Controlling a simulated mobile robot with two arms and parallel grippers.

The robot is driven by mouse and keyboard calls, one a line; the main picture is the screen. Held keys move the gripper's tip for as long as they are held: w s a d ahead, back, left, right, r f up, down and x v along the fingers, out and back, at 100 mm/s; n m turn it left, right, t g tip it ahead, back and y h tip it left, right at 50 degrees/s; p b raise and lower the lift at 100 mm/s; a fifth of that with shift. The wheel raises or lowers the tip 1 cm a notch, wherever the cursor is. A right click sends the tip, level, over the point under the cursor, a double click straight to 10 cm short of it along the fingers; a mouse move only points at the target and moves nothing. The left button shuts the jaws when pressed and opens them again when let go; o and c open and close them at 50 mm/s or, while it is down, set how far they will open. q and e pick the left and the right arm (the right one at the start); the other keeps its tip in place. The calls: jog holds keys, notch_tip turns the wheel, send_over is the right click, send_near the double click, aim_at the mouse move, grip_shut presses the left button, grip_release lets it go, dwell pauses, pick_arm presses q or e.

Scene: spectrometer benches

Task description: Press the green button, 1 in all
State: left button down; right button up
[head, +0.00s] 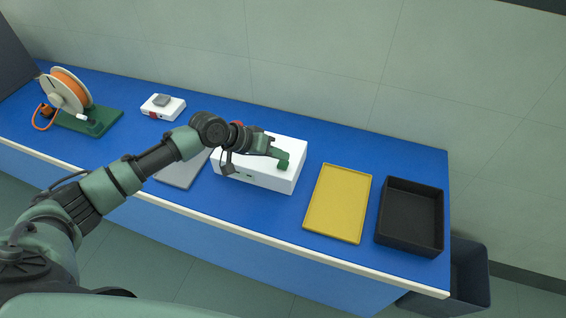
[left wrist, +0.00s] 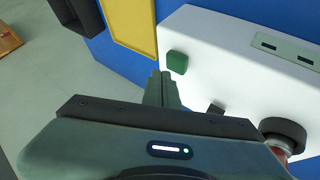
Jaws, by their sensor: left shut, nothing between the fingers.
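The white instrument box (head: 258,180) stands on the blue bench. The green button (head: 283,164) is a small square block on the box's top near its right end; it also shows in the left wrist view (left wrist: 177,62). My left gripper (head: 277,152) reaches over the box from the left, with its fingertips close to the button. In the left wrist view, the left gripper's fingers (left wrist: 163,78) are shut and empty, with their tips just beside the button. I cannot tell whether they touch it. My right gripper is not in view.
A dark round knob (left wrist: 283,130) and a small dark switch (left wrist: 216,107) are also on the box. A yellow tray (head: 338,203) and a black bin (head: 410,216) stand to the right. A cable reel (head: 68,90) and a small white device (head: 163,107) are at left.

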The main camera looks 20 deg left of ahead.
aim_at(280, 165)
pick_arm(q)
jog(key=shift+f, duration=0.3)
jog(key=shift+f+b, duration=0.35)
jog(key=shift+f, duration=0.25)
dwell(0.8)
jog(key=shift+r, duration=0.15)
jog(key=shift+r+p, duration=0.85)
jog(key=shift+p, duration=0.1)
notch_tip(280, 165, up, 5)
jog(key=p, duration=0.4)
jog(key=shift+p, duration=0.4)
